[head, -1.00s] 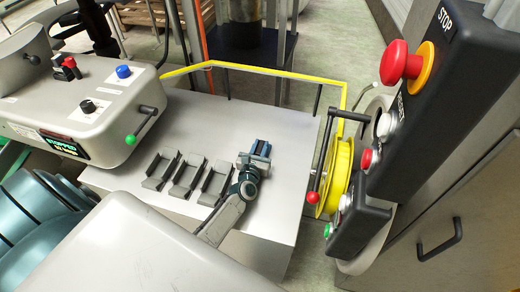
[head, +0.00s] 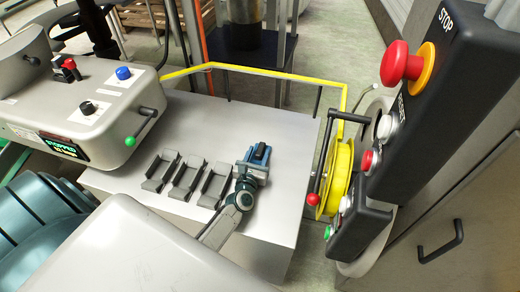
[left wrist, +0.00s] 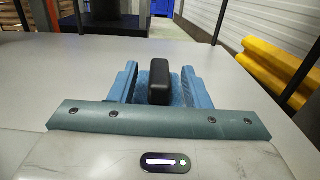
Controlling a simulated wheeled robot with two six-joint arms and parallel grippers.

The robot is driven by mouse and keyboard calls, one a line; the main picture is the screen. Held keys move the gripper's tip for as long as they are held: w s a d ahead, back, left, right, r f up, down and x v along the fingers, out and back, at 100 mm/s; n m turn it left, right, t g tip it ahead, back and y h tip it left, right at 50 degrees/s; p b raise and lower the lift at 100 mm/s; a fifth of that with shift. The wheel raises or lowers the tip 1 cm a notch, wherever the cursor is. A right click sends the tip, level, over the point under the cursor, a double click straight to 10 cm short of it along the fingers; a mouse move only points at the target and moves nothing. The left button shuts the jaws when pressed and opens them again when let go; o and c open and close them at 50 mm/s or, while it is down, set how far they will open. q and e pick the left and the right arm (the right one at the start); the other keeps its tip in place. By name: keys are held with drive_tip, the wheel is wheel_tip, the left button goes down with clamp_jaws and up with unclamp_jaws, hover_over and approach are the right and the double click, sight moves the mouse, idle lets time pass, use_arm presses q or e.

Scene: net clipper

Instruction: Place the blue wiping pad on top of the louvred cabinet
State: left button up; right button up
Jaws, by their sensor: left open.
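The blue wiping pad (head: 257,153) has a black block-shaped grip on top and lies on the grey worktop. In the left wrist view its black grip (left wrist: 159,82) stands upright between two blue finger-like sides. My left gripper (head: 251,168) is open and low over the worktop, with its fingers around or beside the pad's grip. I cannot tell whether they touch it. My right gripper is not in view. No louvres show, so I cannot tell which grey body is the louvred cabinet.
Several dark open cradles (head: 186,176) stand left of my gripper on the worktop (head: 240,112). A grey control box (head: 85,105) is at the left. A yellow reel (head: 341,178) and a black button panel (head: 415,130) stand at the right. The worktop's back is clear.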

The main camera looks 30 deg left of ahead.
use_arm(q)
drive_tip(key=b+v, duration=0.1)
drive_tip(key=v, duration=0.7)
drive_tip(key=shift+b, duration=0.3)
drive_tip(key=shift+s, duration=0.5)
drive_tip(key=shift+d, duration=0.1)
